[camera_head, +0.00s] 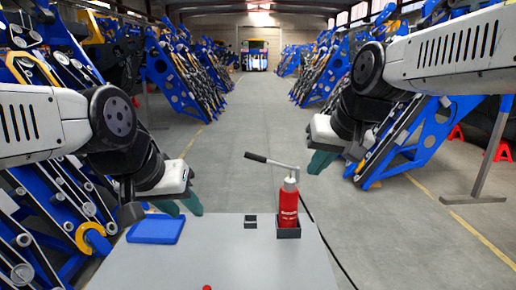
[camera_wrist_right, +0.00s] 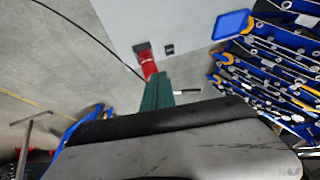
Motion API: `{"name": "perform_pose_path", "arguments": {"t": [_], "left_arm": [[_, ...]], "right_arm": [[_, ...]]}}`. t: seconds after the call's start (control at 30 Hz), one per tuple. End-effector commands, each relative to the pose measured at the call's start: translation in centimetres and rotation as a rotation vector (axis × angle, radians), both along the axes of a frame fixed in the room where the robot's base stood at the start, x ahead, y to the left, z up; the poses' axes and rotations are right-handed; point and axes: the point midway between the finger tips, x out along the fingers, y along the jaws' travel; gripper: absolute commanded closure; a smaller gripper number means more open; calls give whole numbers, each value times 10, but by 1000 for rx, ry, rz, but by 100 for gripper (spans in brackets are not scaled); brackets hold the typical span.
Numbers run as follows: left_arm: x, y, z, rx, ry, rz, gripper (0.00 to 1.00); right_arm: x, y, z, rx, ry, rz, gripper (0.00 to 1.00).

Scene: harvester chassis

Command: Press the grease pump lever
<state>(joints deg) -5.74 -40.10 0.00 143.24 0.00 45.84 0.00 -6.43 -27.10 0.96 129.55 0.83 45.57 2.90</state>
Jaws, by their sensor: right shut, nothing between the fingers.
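The grease pump (camera_head: 288,207) is a red upright cylinder in a dark square holder (camera_head: 289,232) at the table's right side. Its lever (camera_head: 268,161) slopes up to the left from the pump's top and ends in a black grip. My left gripper (camera_head: 181,207) looks open and empty, near the blue tray.
The grey table (camera_head: 220,262) also bears a blue tray (camera_head: 155,229) and a small black block (camera_head: 250,221). A small red thing (camera_head: 207,288) shows at the bottom edge. Blue machine frames line both sides of the hall, with clear floor between them.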

Motion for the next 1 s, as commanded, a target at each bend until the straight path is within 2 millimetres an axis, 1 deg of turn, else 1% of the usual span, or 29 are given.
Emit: {"name": "perform_pose_path", "arguments": {"t": [0.03, 0.07, 0.1, 0.17, 0.2, 0.3, 0.4, 0.5, 0.6, 0.7, 1.0], "left_arm": [[0, 0, 0, 0, 0, 0, 64], [0, 0, 0, 0, 0, 0, 64], [0, 0, 0, 0, 0, 0, 64], [0, 0, 0, 0, 0, 0, 64], [0, 0, 0, 0, 0, 0, 64], [0, 0, 0, 0, 0, 0, 64], [0, 0, 0, 0, 0, 0, 64], [0, 0, 0, 0, 0, 0, 64], [0, 0, 0, 0, 0, 0, 64], [0, 0, 0, 0, 0, 0, 64], [0, 0, 0, 0, 0, 0, 64]], "right_arm": [[31, 7, 11, 11, 4, -2, 100], [48, 12, 18, 19, 3, -5, 100], [72, 18, 25, 29, 0, -9, 100], [106, 28, 34, 48, -2, -17, 100], [128, 35, 39, 60, -3, -20, 100], [176, 52, 44, 90, -5, -29, 100], [213, 67, 45, 115, -7, -37, 100], [236, 76, 44, 132, -8, -43, 100], [248, 80, 43, 141, -9, -47, 100], [251, 82, 43, 144, -9, -48, 100], [251, 82, 42, 142, -9, -47, 100]]}}
